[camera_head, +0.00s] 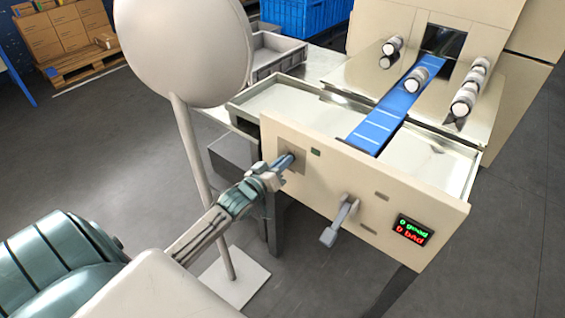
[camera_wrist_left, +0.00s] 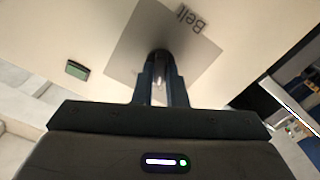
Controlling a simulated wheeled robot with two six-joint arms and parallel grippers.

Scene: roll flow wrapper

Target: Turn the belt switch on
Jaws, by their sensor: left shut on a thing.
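The belt switch sits on a grey square plate (camera_head: 297,152) on the left of the cream front panel (camera_head: 400,190). In the left wrist view the plate (camera_wrist_left: 125,55) bears the word "Belt", upside down. My left gripper (camera_head: 284,163) has its fingers against the plate, and in the left wrist view its fingers (camera_wrist_left: 160,88) are shut on the switch's knob (camera_wrist_left: 159,74). The fingers hide much of the knob, so I cannot tell which way it is set. My right gripper is not in view.
A grey lever (camera_head: 340,222) and a display (camera_head: 411,230) reading "0 good, 0 bad" are on the panel. A blue belt (camera_head: 375,128) carries a white roll (camera_head: 416,80). A round-topped white stand (camera_head: 190,45) stands close to my left arm.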

